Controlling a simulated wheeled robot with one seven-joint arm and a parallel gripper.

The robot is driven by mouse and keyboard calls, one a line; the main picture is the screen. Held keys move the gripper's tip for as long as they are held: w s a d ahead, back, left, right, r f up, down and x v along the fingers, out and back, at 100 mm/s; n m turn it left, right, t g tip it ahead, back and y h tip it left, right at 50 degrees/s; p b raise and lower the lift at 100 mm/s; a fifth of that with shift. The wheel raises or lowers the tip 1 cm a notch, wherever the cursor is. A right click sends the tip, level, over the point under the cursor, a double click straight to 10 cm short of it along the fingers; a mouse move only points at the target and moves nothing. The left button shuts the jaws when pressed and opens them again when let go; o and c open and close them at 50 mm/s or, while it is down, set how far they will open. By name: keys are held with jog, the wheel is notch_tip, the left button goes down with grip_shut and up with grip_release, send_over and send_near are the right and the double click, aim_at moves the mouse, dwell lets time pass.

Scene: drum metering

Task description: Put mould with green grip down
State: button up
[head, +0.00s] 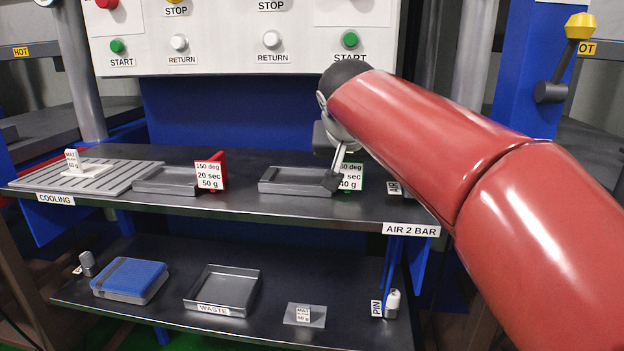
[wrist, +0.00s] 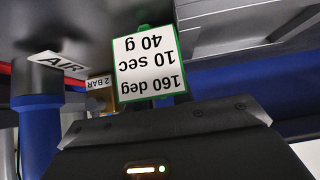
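The mould with green grip (head: 293,180) is a shallow grey rectangular tray, level at the upper shelf's middle right. Whether its underside touches the shelf is unclear. Its green-edged card (head: 351,178) at its right end reads 40 g and is partly covered by my gripper. The card (wrist: 150,66) shows upside down in the wrist view, reading 160 deg, 10 sec, 40 g. My gripper (head: 334,178) reaches down to the grip at the mould's right end. Its fingertips are mostly hidden, and the wrist view shows only its dark body, so its closure is unclear.
A mould with a red grip (head: 168,181) lies to the left, beside the slatted cooling rack (head: 110,182). The upper shelf (head: 240,204) has a bare front strip. The waste tray (head: 222,291) and a blue-topped block (head: 130,279) are below. A button panel rises behind.

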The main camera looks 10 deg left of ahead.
grip_shut()
jog(key=shift+r, duration=0.1)
notch_tip(320, 180, up, 20)
jog(key=p, duration=0.8)
